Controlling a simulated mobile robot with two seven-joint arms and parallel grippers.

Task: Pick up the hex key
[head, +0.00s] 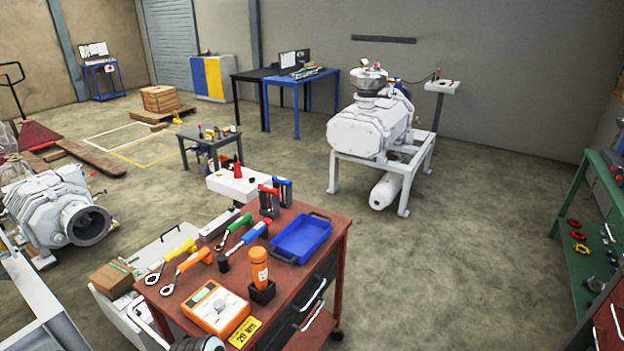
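I cannot clearly make out a hex key. The tool cart (320,262) with a red-brown top stands in the lower middle of the head view. Two upright black tools with coloured tops, one red (268,200) and one blue (284,191), stand at its back edge; either may be a hex key set, but they are too small to tell. Wrenches with yellow (178,252), orange (195,260), green (238,226) and blue (252,236) handles lie on the left side. Neither of my grippers is recognisable in view.
On the cart are a blue tray (301,238), an orange tool (259,266) in a black holder and an orange-white meter (218,308). White machines stand at left (50,210) and behind (365,130). A green shelf (572,240) is at right. Floor between cart and shelf is clear.

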